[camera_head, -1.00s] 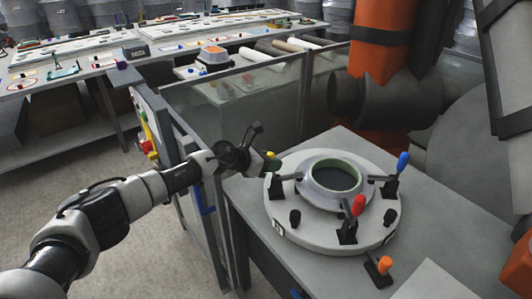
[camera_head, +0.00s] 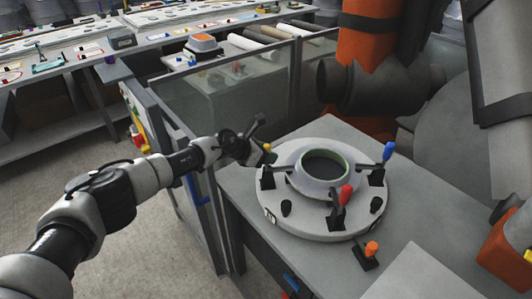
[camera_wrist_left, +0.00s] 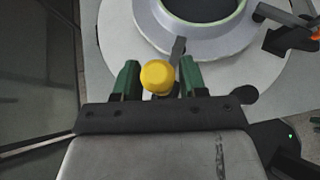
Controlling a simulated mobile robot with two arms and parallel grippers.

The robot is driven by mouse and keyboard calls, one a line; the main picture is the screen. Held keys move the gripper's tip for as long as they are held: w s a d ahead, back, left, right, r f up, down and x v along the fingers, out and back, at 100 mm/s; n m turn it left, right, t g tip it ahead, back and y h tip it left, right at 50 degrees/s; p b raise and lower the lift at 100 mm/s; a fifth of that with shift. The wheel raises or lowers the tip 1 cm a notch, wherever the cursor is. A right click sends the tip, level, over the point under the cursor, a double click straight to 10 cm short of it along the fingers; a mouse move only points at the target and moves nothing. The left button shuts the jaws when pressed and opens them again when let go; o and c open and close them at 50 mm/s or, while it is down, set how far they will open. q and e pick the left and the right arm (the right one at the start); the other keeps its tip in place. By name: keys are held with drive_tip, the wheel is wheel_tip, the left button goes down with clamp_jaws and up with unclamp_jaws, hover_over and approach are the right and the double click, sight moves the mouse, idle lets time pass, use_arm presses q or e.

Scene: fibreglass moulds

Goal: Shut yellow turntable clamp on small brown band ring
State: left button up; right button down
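The turntable (camera_head: 335,222) is a round pale grey disc on the grey table. A pale grey ring with a greenish rim (camera_head: 327,170) sits at its middle; I see no clearly brown ring. The yellow clamp (camera_head: 266,148) is at the disc's left edge, its yellow knob partly beside my fingers. In the left wrist view the yellow knob (camera_wrist_left: 158,76) lies between my two green fingers, with a gap on each side. A dark lever runs from it toward the ring. My left gripper (camera_wrist_left: 158,64) is open around the knob. My right gripper is not in view.
A red clamp (camera_head: 346,194) and a blue clamp (camera_head: 388,151) stand on the disc. An orange-handled clamp (camera_head: 370,249) stands on the table at the front. A glass-panelled fence (camera_head: 225,92) runs behind my left arm. A large orange machine arm (camera_head: 362,50) stands behind the table.

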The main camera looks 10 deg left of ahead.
use_arm(q)
drive_tip(key=shift+o, duration=0.9)
drive_tip(key=v, duration=1)
drive_tip(key=shift+s+a+r, duration=0.25)
